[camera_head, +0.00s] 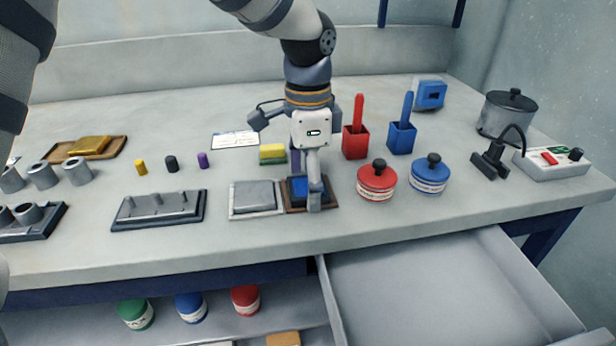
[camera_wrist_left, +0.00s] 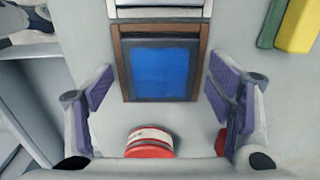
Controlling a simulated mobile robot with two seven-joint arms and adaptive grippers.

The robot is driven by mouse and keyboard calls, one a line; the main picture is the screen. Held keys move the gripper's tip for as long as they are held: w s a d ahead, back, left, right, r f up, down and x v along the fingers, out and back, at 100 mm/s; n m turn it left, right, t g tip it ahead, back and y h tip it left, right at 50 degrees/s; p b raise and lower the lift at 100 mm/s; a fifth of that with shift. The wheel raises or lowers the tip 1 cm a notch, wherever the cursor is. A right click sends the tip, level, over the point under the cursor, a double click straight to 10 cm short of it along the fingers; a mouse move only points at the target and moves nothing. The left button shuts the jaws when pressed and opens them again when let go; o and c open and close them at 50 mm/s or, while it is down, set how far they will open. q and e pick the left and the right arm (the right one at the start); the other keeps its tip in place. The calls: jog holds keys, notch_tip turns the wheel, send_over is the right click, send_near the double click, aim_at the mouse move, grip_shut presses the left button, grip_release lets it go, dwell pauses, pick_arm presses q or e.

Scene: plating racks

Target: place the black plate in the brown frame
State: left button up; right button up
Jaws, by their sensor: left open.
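The brown frame (camera_head: 331,203) lies on the table near the front edge; it also shows in the left wrist view (camera_wrist_left: 121,62). Inside its rim is a dark-edged plate with a blue face (camera_head: 299,188), most likely the black plate. In the left wrist view the plate (camera_wrist_left: 161,72) looks flat and lined up with the frame; whether it is fully seated cannot be told. My left gripper (camera_head: 306,180) is over the frame, fingers pointing down. In the wrist view its purple-padded fingers (camera_wrist_left: 160,92) are apart, one on each side, touching nothing visible. My right gripper is out of view.
A pale frame with a grey plate (camera_head: 257,196) adjoins the brown frame. A red tin (camera_head: 377,184) and blue tin (camera_head: 430,176) stand to the right, a yellow-green sponge (camera_head: 272,154) behind. A dark pegged rack (camera_head: 160,212) lies left. An open drawer (camera_head: 450,290) juts out below.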

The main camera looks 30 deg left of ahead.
pick_arm(q)
notch_tip(320, 180, up, 12)
jog(key=shift+r, duration=0.15)
dwell(0.5)
